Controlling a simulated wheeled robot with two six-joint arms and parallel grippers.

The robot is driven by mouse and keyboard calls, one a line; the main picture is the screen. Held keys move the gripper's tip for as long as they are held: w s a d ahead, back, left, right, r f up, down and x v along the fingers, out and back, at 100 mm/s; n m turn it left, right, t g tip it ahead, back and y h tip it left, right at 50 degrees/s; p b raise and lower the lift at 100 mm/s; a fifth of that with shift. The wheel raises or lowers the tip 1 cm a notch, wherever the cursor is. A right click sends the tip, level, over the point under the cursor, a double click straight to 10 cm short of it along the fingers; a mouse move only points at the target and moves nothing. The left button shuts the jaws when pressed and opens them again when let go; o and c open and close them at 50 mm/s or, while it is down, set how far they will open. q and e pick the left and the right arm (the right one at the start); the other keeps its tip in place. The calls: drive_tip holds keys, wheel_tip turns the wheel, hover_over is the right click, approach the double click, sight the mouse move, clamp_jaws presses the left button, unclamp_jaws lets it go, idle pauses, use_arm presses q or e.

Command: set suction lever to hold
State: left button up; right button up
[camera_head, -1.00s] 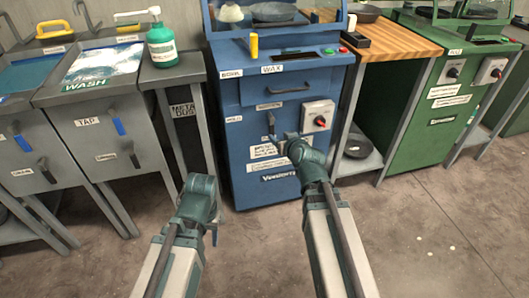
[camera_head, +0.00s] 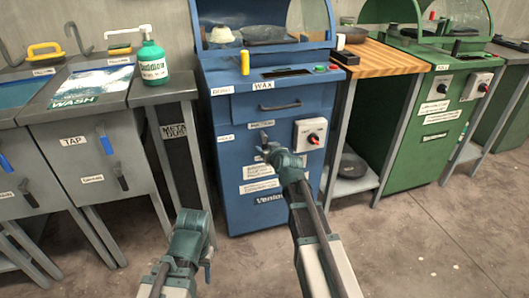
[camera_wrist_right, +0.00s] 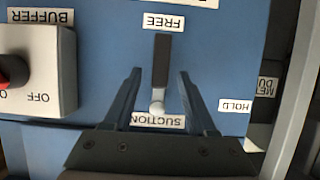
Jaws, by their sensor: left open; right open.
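The suction lever (camera_wrist_right: 162,72) has a dark handle and a pale pivot. In the right wrist view, which is upside down, it runs from the SUCTION label (camera_wrist_right: 157,120) toward the FREE label (camera_wrist_right: 163,22). The HOLD label (camera_wrist_right: 235,106) is off to the right there; in the head view the HOLD label (camera_head: 225,138) is left of the lever (camera_head: 263,136). My right gripper (camera_wrist_right: 158,75) is open, with one finger on each side of the lever and gaps visible. In the head view my right gripper (camera_head: 268,149) partly covers that spot. My left gripper (camera_head: 192,232) hangs low, away from the machine.
The blue WAX machine (camera_head: 240,180) carries the lever. A white buffer switch box (camera_head: 310,134) with a red knob sits beside it. Grey wash sinks (camera_head: 75,150) stand at left, a wooden-topped table (camera_head: 385,60) and green machine (camera_head: 440,120) at right. The floor in front is clear.

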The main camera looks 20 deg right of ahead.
drive_tip(key=shift+b+x, duration=0.3)
drive_tip(key=shift+x, duration=1)
clamp_jaws()
idle(0.5)
